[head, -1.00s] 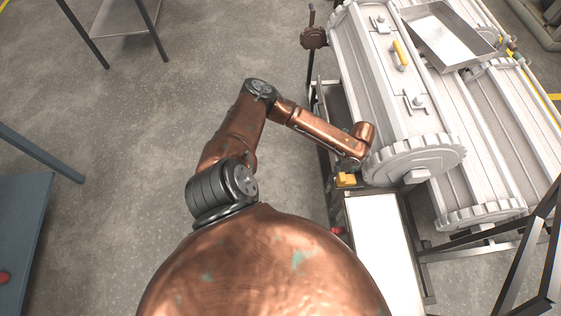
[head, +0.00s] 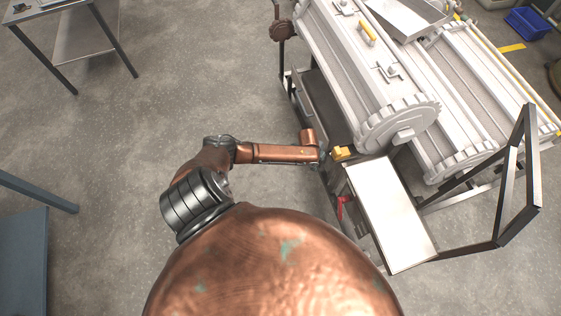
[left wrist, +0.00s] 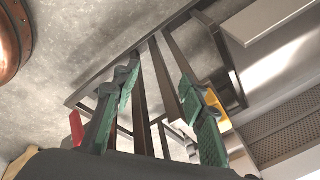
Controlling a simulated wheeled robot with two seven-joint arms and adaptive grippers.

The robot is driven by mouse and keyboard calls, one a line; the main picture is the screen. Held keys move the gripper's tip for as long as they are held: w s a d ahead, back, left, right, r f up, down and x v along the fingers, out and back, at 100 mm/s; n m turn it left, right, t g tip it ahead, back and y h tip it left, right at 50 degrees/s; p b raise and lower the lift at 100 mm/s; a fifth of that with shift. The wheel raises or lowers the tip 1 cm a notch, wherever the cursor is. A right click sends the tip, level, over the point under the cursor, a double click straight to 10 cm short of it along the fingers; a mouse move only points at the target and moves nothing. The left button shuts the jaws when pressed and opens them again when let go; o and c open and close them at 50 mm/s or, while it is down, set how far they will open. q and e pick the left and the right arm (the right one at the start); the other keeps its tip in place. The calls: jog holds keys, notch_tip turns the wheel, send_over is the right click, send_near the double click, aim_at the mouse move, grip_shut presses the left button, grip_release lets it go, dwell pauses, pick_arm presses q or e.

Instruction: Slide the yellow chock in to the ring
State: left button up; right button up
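The yellow chock (head: 341,153) sits at the lower left of the toothed ring (head: 402,125) on the near end of the large barrel, above the white tray's upper corner. I cannot tell if it touches the ring. My left gripper (head: 324,157) is just left of the chock in the head view, small and partly hidden by its arm. In the left wrist view my left gripper (left wrist: 162,75) has its green fingers wide apart with nothing between them. Part of the yellow chock (left wrist: 223,123) shows behind the right-hand finger. My right gripper is not in view.
A pale tray (head: 390,215) lies below the ring, with a red handle (head: 343,207) at its left. The barrel (head: 350,65) carries a yellow handle (head: 366,33). A dark metal frame (head: 505,190) stands at right.

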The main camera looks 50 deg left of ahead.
pick_arm(q)
jog(key=s+a+f+n+y+p, duration=0.1)
jog(key=s+a+f+n+p, duration=0.2)
jog(key=s+f, duration=0.9)
jog(key=shift+s+a+n, duration=0.95)
jog(key=shift+s+n, duration=0.7)
jog(key=shift+n, duration=0.15)
